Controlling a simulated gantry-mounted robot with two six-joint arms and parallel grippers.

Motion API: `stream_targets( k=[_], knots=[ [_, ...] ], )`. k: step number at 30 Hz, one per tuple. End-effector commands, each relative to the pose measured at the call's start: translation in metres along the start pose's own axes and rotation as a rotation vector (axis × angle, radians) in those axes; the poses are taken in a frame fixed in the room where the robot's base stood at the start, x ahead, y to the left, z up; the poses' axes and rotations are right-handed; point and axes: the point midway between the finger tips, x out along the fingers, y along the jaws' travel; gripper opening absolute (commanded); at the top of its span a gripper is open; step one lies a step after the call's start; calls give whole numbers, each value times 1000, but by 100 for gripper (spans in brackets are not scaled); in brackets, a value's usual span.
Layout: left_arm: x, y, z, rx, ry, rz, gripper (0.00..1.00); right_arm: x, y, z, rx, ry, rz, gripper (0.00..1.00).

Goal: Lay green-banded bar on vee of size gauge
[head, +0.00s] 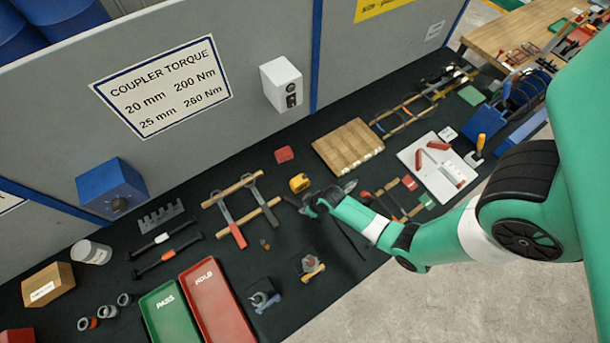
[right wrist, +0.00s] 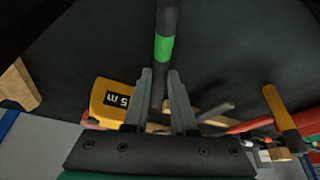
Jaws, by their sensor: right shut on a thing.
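My right gripper (head: 308,203) is over the middle of the dark bench, just below the yellow tape measure. In the right wrist view its two fingers (right wrist: 161,88) are shut on a dark bar with a bright green band (right wrist: 164,48). The green band lies beyond the fingertips. A grey notched piece (head: 160,218) at the left looks like the size gauge, but I cannot be sure. My left gripper is not in view.
The yellow tape measure (head: 299,183) is close to the gripper. A wooden frame with a red-handled tool (head: 241,210) lies left of it. Two small dark fixtures (head: 309,266) (head: 263,297), a red tray (head: 217,306) and a green tray (head: 172,314) occupy the front.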

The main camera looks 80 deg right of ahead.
Motion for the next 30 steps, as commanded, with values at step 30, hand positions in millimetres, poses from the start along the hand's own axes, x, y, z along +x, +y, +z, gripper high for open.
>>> stream_targets(
  k=[30],
  knots=[
    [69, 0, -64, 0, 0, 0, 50, -164, -54, 72, 0, 3, 0, 0]
  ],
)
